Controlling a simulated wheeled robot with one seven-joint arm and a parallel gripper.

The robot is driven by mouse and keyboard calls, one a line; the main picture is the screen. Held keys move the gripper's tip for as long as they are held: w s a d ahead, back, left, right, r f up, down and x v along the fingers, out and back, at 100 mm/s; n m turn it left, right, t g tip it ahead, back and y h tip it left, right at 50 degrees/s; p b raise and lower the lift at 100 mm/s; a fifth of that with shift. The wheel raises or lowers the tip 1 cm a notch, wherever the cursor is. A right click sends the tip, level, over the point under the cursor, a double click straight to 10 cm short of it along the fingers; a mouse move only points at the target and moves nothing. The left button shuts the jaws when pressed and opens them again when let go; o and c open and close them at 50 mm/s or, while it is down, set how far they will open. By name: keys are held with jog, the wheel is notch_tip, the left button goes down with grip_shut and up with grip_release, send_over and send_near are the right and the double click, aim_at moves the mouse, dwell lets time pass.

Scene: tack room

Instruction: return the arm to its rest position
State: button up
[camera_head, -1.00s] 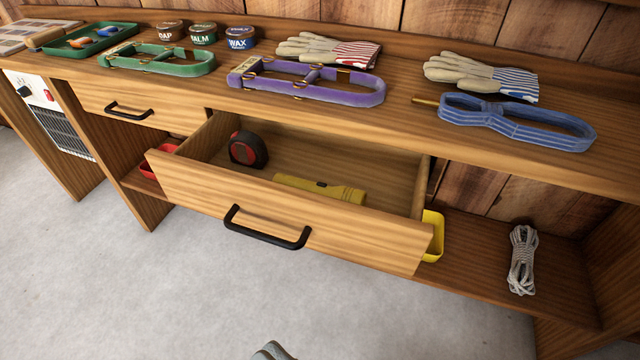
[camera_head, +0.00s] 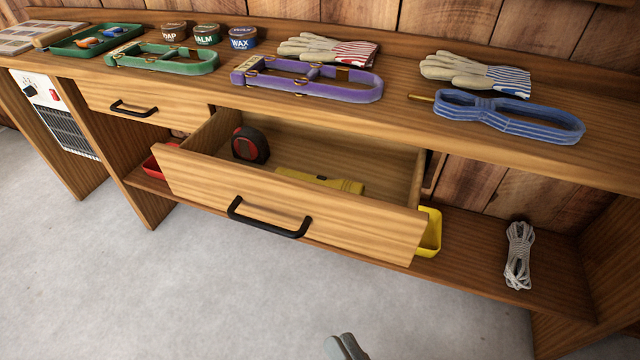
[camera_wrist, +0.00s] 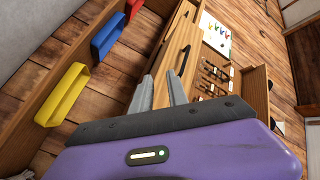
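My gripper (camera_head: 345,347) shows only by its grey fingertips at the bottom edge of the head view, low in front of the open drawer. In the wrist view its two fingers (camera_wrist: 160,88) stand apart with nothing between them, so it is open and empty. The rest of my arm is out of the head view. The open wooden drawer (camera_head: 290,215) has a black handle (camera_head: 268,218).
The bench top (camera_head: 400,110) holds a green halter (camera_head: 165,57), a purple halter (camera_head: 310,80), a blue halter (camera_head: 510,115), gloves, tins and a green tray. A yellow bin (camera_head: 430,232) and rope (camera_head: 518,255) are on the lower shelf. The grey floor (camera_head: 150,290) is clear.

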jog(key=s+d+f+n+h+p, duration=0.1)
jog(key=s+d+f+n+h, duration=0.2)
jog(key=s+d+h, duration=0.95)
jog(key=d+r+y+p, duration=0.1)
jog(key=d+r+p, duration=0.1)
jog(key=r+p, duration=1.5)
jog(key=s+d+r+y+p, duration=0.1)
jog(key=d+r+y+p, duration=0.1)
jog(key=r+p, duration=1.6)
jog(key=shift+s+r+g+p, duration=0.2)
jog(key=shift+r+g+p, duration=0.05)
jog(key=shift+g+p, duration=0.15)
